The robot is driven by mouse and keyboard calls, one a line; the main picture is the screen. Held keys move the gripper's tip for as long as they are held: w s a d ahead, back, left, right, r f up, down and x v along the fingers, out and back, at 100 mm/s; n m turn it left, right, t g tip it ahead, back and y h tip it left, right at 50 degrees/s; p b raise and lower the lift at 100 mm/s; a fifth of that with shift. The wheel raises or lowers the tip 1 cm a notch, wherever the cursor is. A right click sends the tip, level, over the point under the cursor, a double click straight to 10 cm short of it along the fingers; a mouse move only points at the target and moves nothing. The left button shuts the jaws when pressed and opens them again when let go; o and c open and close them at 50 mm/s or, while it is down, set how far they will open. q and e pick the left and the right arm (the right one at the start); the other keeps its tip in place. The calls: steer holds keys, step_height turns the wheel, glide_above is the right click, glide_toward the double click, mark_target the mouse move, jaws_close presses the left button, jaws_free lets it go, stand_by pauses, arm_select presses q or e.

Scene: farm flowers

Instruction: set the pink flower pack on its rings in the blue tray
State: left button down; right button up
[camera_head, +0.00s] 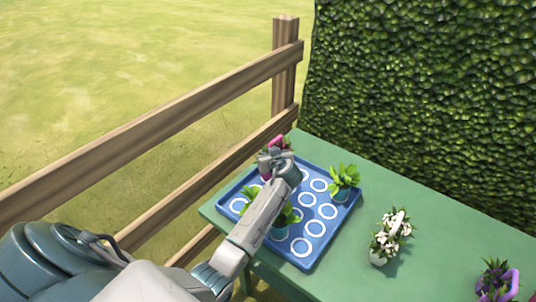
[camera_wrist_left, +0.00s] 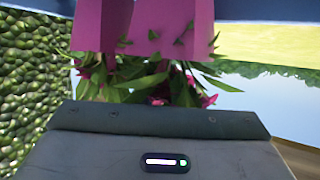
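The blue tray (camera_head: 334,226) lies on the green table, with white rings on its floor. The pink flower pack (camera_head: 278,142) is at the tray's far left corner, mostly hidden behind my left gripper (camera_head: 273,158). In the left wrist view its pink pots (camera_wrist_left: 173,28), leaves and pink flowers are close in front of the gripper, with blue at the top edge. I cannot tell whether the pots touch the tray. The left fingertips are not clear, so their grip on the pack cannot be told. My right gripper is not in view.
Green plants in pots, one at the tray's right side (camera_head: 344,178), stand in the tray. A white flower pack (camera_head: 391,237) and a purple flower pack (camera_head: 496,281) are on the green table (camera_head: 425,210) to the right. A wooden fence (camera_head: 150,122) and a hedge (camera_head: 425,90) border the table.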

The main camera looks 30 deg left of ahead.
arm_select(q)
steer(key=c, duration=1.6)
jaws_free()
steer(key=shift+s+d, duration=0.15)
steer(key=shift+c, duration=0.2)
steer(key=shift+o, duration=0.8)
steer(key=shift+d+r, duration=0.15)
steer(key=shift+d, duration=0.1)
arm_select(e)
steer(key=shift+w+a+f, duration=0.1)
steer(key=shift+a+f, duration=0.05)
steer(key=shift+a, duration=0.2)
arm_select(q)
steer(key=shift+a, duration=0.15)
